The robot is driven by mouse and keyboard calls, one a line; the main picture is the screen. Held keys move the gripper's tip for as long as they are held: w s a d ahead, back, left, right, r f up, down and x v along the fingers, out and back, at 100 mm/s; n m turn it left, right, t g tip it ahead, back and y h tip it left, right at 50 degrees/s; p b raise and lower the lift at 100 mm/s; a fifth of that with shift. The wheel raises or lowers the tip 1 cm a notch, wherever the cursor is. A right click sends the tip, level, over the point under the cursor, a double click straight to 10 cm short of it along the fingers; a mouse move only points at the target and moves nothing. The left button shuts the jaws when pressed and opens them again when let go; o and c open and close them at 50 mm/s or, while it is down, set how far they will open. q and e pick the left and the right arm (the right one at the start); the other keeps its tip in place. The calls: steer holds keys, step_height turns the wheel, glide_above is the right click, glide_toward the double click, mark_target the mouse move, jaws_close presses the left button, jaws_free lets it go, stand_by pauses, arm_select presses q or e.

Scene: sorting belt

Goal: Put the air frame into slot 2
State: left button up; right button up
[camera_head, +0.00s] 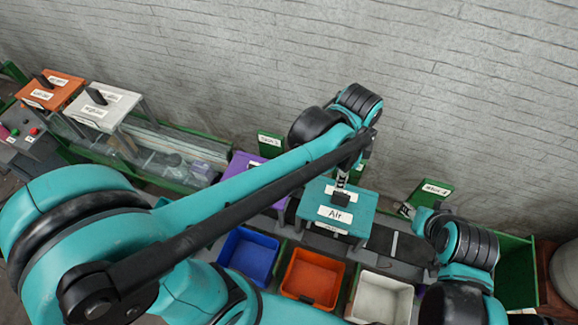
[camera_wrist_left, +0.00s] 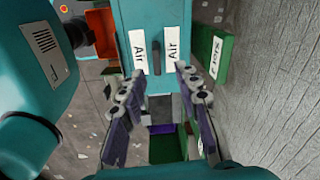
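The teal air frame (camera_head: 361,203), labelled "Air", stands over the belt in the middle of the head view. It also shows at the top of the left wrist view (camera_wrist_left: 154,18). Its black handle (camera_head: 341,199) sits on top, between two white labels. My left gripper (camera_head: 341,184) is directly above the handle; in the left wrist view its fingers (camera_wrist_left: 160,72) are spread, with the dark handle between or just beyond their tips. Contact cannot be told. A green slot sign (camera_wrist_left: 218,57) stands beside the frame, its number hard to read. My right gripper (camera_head: 406,210) is right of the frame, its fingers small and unclear.
A purple frame (camera_head: 243,163) stands left of the air frame. Orange (camera_head: 62,86) and white (camera_head: 108,100) frames stand far left. Blue (camera_head: 248,252), orange (camera_head: 312,275) and white (camera_head: 381,297) bins line the front. More green signs (camera_head: 270,140) stand along the wall side.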

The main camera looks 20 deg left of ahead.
arm_select(q)
steer(key=s+a+r+n+t, duration=0.1)
steer(key=s+a+n+t, duration=0.1)
steer(key=a+n, duration=0.6)
steer(key=s+a+r+n+t, duration=0.1)
steer(key=s+a+n+t, duration=0.2)
steer(key=a+n, duration=0.5)
steer(key=shift+s+t, duration=0.15)
steer(key=shift+t, duration=0.65)
steer(key=shift+f, duration=0.15)
